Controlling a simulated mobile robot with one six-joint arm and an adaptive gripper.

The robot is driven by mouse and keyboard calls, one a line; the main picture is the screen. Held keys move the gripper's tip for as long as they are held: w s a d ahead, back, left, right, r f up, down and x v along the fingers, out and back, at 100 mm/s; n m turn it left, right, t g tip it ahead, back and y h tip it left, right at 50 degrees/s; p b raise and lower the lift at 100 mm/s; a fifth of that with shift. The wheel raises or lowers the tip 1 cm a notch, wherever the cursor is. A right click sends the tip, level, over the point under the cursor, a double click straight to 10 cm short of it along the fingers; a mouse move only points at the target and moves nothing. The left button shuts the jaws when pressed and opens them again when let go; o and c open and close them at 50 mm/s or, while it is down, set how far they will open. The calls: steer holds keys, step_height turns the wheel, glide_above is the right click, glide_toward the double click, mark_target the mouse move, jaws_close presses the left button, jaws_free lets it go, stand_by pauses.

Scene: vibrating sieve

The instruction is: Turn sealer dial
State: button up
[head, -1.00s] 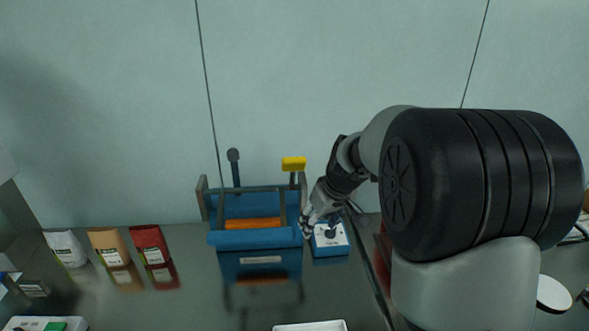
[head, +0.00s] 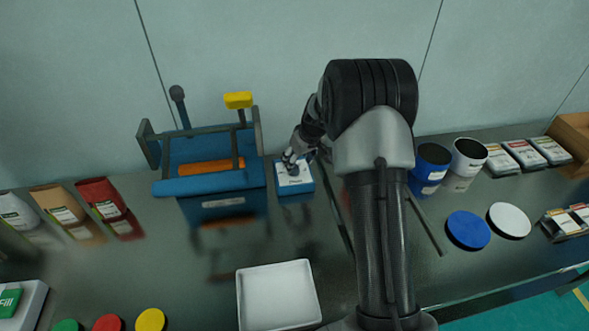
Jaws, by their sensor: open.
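The blue sealer (head: 212,186) stands against the back of the bench, with an orange roller (head: 208,166), a yellow-topped lever (head: 238,101) and a dark round-ended lever (head: 177,94). Just to its right is a small blue box with a white top face (head: 295,181), likely carrying the dial. My gripper (head: 290,163) is open, pointing down at the far part of that white face. The gripper hides the dial, and I cannot tell whether the fingers touch it.
A white square tray (head: 244,307) lies at the front middle. White, tan and red (head: 102,198) pouches stand at left. Blue (head: 429,170) and white cups, blue (head: 468,230) and white lids and several packs are at right. Red, green and yellow discs (head: 150,320) lie at front left.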

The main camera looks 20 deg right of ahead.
mark_target(294, 170)
steer(key=b+x, duration=0.1)
steer(key=x, duration=0.4)
steer(key=shift+w+f, duration=0.1)
steer(key=shift+f, duration=0.15)
steer(key=shift+c, duration=0.5)
steer(key=c, duration=0.9)
